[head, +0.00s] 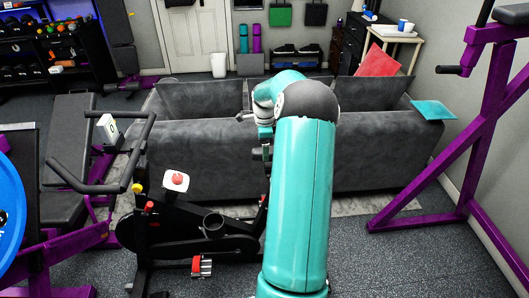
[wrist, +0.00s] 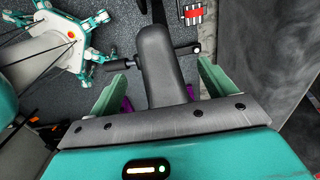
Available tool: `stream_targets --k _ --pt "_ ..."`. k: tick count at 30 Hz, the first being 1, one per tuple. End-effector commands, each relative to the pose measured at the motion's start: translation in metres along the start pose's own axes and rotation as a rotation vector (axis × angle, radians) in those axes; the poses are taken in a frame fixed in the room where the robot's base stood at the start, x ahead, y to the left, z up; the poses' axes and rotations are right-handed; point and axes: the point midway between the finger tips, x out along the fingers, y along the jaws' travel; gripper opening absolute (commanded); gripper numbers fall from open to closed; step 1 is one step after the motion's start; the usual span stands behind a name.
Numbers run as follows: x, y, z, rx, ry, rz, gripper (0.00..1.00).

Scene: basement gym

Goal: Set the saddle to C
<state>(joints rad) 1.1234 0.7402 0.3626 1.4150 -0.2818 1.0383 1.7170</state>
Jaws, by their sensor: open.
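The exercise bike (head: 190,240) stands in front of the grey sofa in the head view, its handlebars to the left. The dark, padded saddle (wrist: 162,55) shows in the wrist view, running up between the two green fingers of my gripper (wrist: 167,63). My gripper is open, with a finger on either side of the saddle; contact cannot be told. A black-ended bar or knob (wrist: 188,48) sticks out right of the saddle. In the head view my arm hides most of the saddle area and my gripper (head: 262,150) is small and dark. No letter marks are readable.
The sofa (head: 215,150) stands close behind the bike. A red-and-white pedal (head: 202,266) sticks out low at the front. A weight bench (head: 65,150) stands left, a purple rack (head: 485,130) right. Floor (head: 390,255) between my arm and the rack is free.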

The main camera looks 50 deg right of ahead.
Motion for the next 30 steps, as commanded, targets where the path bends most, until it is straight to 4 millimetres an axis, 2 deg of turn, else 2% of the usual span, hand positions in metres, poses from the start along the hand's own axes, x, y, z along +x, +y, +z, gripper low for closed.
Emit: stream_targets --k 1,6,16,17,24,26,30 --pt "0.009 0.0 0.0 0.0 -0.002 0.001 0.83" --pt "0.028 0.0 0.0 0.0 -0.001 0.0 0.83" --pt "0.032 0.0 0.0 0.0 -0.001 -0.001 0.83" --pt "0.032 0.0 0.0 0.0 -0.001 -0.001 0.79" --pt "0.031 0.0 0.0 0.0 0.0 -0.001 0.32" --pt "0.031 0.0 0.0 0.0 0.0 -0.001 0.21" --pt "0.031 0.0 -0.007 0.002 0.002 0.0 0.21"
